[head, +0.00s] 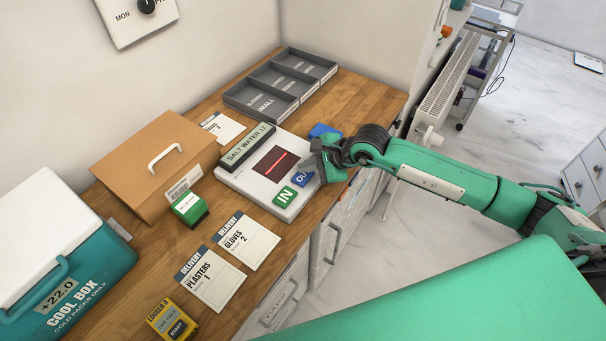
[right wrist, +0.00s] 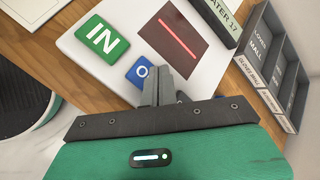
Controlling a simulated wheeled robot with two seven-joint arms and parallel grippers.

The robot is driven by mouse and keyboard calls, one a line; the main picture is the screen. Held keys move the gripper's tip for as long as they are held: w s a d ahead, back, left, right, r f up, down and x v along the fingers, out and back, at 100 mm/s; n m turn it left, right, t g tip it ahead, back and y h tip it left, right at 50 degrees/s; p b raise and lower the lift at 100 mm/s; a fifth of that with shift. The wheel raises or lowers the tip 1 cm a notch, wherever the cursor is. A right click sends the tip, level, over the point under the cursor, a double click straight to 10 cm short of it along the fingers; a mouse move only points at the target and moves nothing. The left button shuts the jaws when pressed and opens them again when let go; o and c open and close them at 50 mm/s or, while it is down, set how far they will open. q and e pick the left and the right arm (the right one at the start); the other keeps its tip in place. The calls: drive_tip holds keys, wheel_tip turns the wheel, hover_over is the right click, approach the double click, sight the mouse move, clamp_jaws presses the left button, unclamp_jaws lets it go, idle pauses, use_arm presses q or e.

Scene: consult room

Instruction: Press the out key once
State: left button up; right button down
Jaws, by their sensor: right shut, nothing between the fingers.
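The out key is a blue key (head: 301,179) on the white scanner unit (head: 247,187), beside the green IN key (head: 285,196). The unit has a dark window with a red line (head: 275,164) and a display reading SALT WATER 17 (head: 248,146). My right gripper (head: 322,163) is shut and empty, at the unit's right edge by the blue key. In the right wrist view the fingers (right wrist: 157,90) overlap the blue key (right wrist: 141,71) and hide part of it; I cannot tell whether they touch it. The green IN key (right wrist: 102,39) is clear. My left gripper is not in view.
A grey divided tray (head: 280,83) stands behind the unit. A cardboard box (head: 155,165), a small green box (head: 190,209) and a cool box (head: 62,262) are to the left. Delivery cards (head: 212,280) and a yellow logger (head: 172,320) lie in front.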

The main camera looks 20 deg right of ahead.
sight(307, 176)
drive_tip(key=shift+f, duration=0.15)
idle(0.8)
drive_tip(key=shift+f+b, duration=0.3)
drive_tip(key=shift+b, duration=0.4)
drive_tip(key=shift+f+b, duration=0.55)
drive_tip(key=shift+b, duration=0.15)
idle(0.4)
idle(0.3)
drive_tip(key=shift+r, duration=0.95)
drive_tip(key=shift+r+p, duration=0.1)
drive_tip(key=shift+p, duration=0.2)
drive_tip(key=shift+r+p, duration=0.8)
drive_tip(key=shift+r, duration=1.65)
